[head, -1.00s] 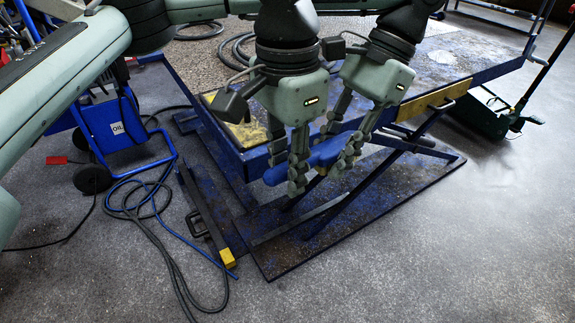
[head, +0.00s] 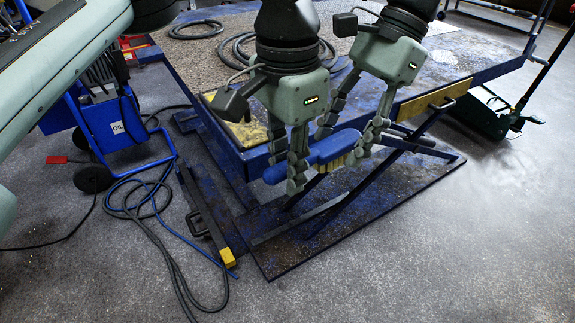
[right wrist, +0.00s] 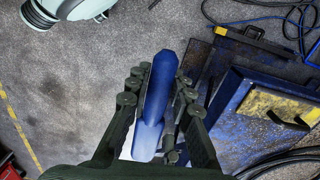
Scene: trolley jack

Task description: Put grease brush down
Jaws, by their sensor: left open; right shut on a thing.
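The grease brush (head: 322,148) has a blue body and pale yellow bristles at its right end. It is held roughly level in front of the blue lift table's near edge, above its base plate. My right gripper (head: 287,170) is shut on the blue handle near its left end. The right wrist view shows the blue handle (right wrist: 158,90) between the same gripper's fingers. My left gripper (head: 346,138) is open around the bristle end, slightly above it. Whether its fingers touch the brush I cannot tell.
The blue lift table (head: 222,135) stands behind the grippers, with coiled hoses (head: 197,29) on top. A blue oil unit (head: 110,120) is at left. A black bar with a yellow end (head: 206,220) and loose hoses (head: 150,235) lie on the floor.

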